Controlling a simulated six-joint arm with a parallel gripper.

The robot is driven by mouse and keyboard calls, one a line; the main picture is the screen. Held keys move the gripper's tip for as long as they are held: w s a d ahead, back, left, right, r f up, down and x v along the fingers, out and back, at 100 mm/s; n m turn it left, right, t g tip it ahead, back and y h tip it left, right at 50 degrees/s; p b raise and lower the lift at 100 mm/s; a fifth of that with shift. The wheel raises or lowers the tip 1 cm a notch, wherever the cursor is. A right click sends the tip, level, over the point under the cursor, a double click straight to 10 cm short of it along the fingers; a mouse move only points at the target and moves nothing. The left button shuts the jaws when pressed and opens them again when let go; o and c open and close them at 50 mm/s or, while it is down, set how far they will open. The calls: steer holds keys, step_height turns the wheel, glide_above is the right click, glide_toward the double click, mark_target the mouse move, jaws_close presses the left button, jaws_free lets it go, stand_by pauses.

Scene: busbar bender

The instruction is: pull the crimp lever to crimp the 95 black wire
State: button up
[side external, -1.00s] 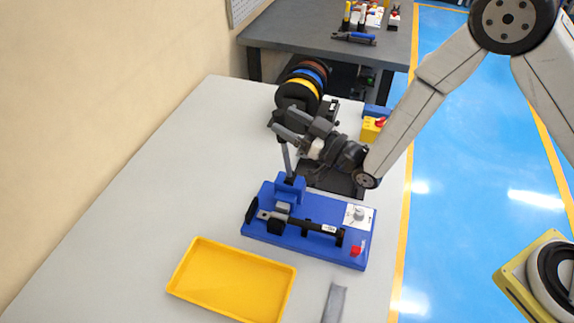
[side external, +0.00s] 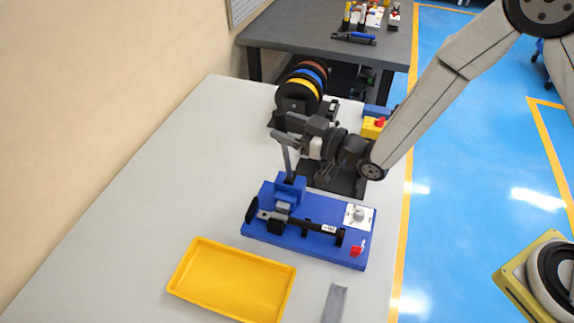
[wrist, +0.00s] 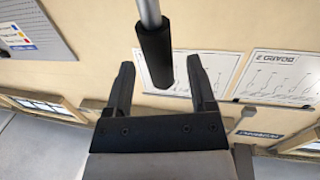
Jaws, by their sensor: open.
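The blue crimp press (side external: 335,247) stands on the white table with its grey lever (side external: 287,160) upright at the back left. In the wrist view the lever's black grip (wrist: 154,58) is between my two fingers, apart from both. My gripper (side external: 281,128) is open at the lever's top and hides the grip in the side view; its fingers also show in the wrist view (wrist: 160,64). A black wire (side external: 312,226) with a white label lies across the press, its left end at the grey die area. Whether it is crimped cannot be told.
A yellow tray (side external: 232,280) lies in front left of the press. A grey strip (side external: 335,303) is at the front edge. Cable spools (side external: 300,88) and a yellow box with a red button (side external: 373,127) stand behind. The left of the table is clear.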

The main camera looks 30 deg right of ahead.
steer(key=shift+s+d+f+m+g+h, duration=0.5)
steer(key=shift+s+d+m+g+h, duration=0.75)
steer(key=shift+d, duration=2.5)
steer(key=shift+s+d+f+m+g+h, duration=0.55)
steer(key=shift+s+d+g+h, duration=0.8)
steer(key=shift+d+h, duration=1.75)
steer(key=s+d+m+g+h, duration=0.1)
steer(key=s+d+m+g, duration=0.2)
steer(key=s+d+g, duration=0.4)
steer(key=shift+s+d+r, duration=0.15)
steer(key=shift+s+d, duration=1.5)
steer(key=shift+s, duration=1.85)
